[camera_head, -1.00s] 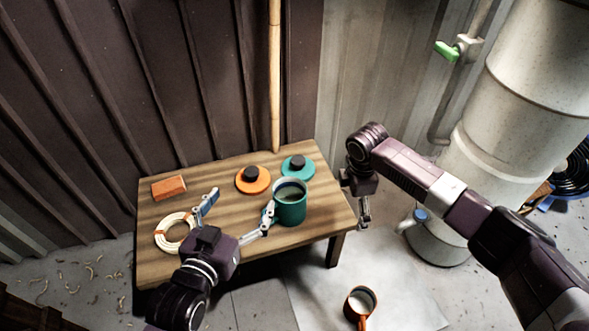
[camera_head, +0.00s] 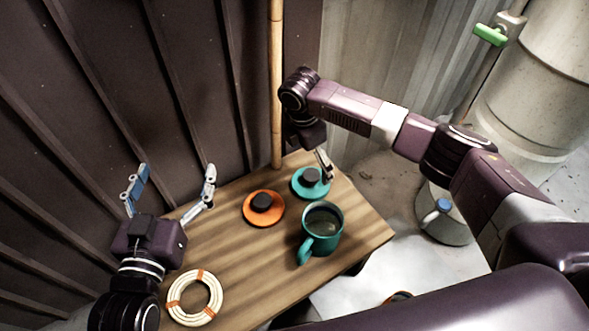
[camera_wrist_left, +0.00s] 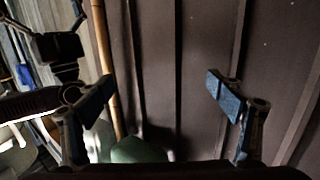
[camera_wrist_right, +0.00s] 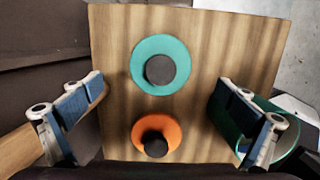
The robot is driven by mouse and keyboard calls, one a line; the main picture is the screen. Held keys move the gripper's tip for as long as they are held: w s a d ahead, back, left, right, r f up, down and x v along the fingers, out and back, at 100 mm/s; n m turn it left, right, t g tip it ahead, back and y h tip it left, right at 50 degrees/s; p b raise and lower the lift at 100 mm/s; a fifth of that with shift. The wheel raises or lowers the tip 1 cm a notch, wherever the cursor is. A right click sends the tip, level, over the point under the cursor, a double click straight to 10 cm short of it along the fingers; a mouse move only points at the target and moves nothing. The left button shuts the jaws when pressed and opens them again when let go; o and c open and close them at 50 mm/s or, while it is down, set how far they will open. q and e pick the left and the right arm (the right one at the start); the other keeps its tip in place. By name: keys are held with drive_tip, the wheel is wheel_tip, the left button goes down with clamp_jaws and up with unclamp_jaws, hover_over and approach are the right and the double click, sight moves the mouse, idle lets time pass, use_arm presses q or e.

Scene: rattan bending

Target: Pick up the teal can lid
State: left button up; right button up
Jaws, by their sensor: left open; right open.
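The teal can lid (camera_head: 299,184), a flat disc with a dark round knob, lies on the wooden table near its back right edge. In the right wrist view the teal lid (camera_wrist_right: 142,56) is between and beyond the open fingers. My right gripper (camera_head: 322,168) is open above and close to the lid; no contact is visible. It also shows in the right wrist view (camera_wrist_right: 160,112). My left gripper (camera_head: 174,188) is open and empty at the table's left side. It also shows in the left wrist view (camera_wrist_left: 158,115).
An orange lid (camera_head: 250,215) lies left of the teal lid. A teal can with a handle (camera_head: 334,240) stands in front of it. A rattan coil (camera_head: 178,308) lies at the front left. A bamboo pole (camera_head: 276,80) stands behind the table (camera_head: 250,275).

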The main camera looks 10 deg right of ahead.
sight(311, 175)
drive_tip(key=shift+s+f+b, duration=0.2)
drive_tip(key=shift+f+b, duration=0.25)
drive_tip(key=shift+f, duration=0.9)
wheel_tip(311, 175, down, 2)
drive_tip(key=shift+w+d+f+b, duration=0.1)
drive_tip(key=shift+f+b, duration=0.15)
drive_tip(key=shift+b, duration=0.6)
wheel_tip(311, 175, down, 2)
drive_tip(key=shift+d+f+b, duration=0.1)
drive_tip(key=shift+d+b, duration=0.05)
drive_tip(key=shift+b, duration=0.4)
drive_tip(key=shift+w+f, duration=0.1)
drive_tip(key=shift+f, duration=0.05)
use_arm(q)
drive_tip(key=s+r+t+h, duration=0.2)
drive_tip(key=r+t, duration=0.3)
drive_tip(key=r, duration=0.4)
drive_tip(key=s+r+t+h, duration=0.1)
drive_tip(key=s+r+t, duration=0.3)
drive_tip(key=r, duration=0.5)
drive_tip(key=shift+s+d+t+h, duration=0.15)
drive_tip(key=shift+s+t+h, duration=0.25)
drive_tip(key=shift+s, duration=0.15)
